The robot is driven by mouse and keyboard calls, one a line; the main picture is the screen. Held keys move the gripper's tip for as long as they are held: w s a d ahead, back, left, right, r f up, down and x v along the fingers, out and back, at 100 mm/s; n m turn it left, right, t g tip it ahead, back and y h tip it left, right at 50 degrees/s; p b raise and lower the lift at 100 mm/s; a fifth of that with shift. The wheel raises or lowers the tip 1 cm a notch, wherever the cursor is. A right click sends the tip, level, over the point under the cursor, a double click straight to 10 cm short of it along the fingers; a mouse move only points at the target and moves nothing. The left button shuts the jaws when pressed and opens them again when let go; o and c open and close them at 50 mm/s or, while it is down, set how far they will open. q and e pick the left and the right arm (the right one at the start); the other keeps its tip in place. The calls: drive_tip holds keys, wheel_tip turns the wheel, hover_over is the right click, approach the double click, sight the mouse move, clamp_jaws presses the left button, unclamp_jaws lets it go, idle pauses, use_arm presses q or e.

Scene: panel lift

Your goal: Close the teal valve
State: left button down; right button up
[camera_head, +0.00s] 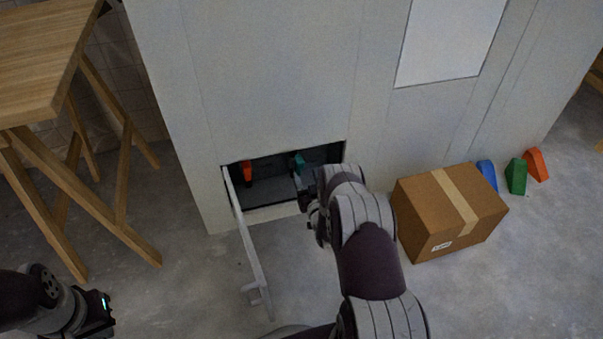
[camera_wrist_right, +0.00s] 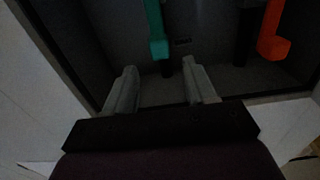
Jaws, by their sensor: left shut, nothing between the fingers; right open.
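The teal valve (camera_head: 298,162) is inside a dark recess low in the pale wall, toward its right side. In the right wrist view the teal valve (camera_wrist_right: 154,28) shows as a long bar with a thicker end, on a dark pipe. My right gripper (camera_wrist_right: 160,74) is open. Its fingertips lie either side of the teal bar's line, and the bar's end appears just beyond them. In the head view my right gripper (camera_head: 304,184) reaches into the recess, partly hidden by my forearm. My left gripper (camera_head: 104,312) is shut and empty at the lower left, away from the wall.
An orange valve (camera_head: 247,171) is in the recess's left part; it also shows in the wrist view (camera_wrist_right: 272,36). An open panel door (camera_head: 250,245) juts out from the recess's left edge. A cardboard box (camera_head: 445,215) stands right of my right arm. A wooden trestle table (camera_head: 40,60) stands left.

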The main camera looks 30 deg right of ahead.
sight(301, 165)
drive_tip(key=x, duration=0.1)
drive_tip(key=b+x, duration=0.1)
drive_tip(key=x, duration=0.1)
drive_tip(key=b+x, duration=0.1)
drive_tip(key=x, duration=0.1)
drive_tip(key=shift+f, duration=0.25)
drive_tip(key=shift+w+d+r, duration=0.1)
drive_tip(key=shift+w+r, duration=0.1)
drive_tip(key=shift+w, duration=0.15)
use_arm(q)
wheel_tip(301, 165, down, 4)
drive_tip(key=shift+r, duration=0.25)
use_arm(e)
clamp_jaws()
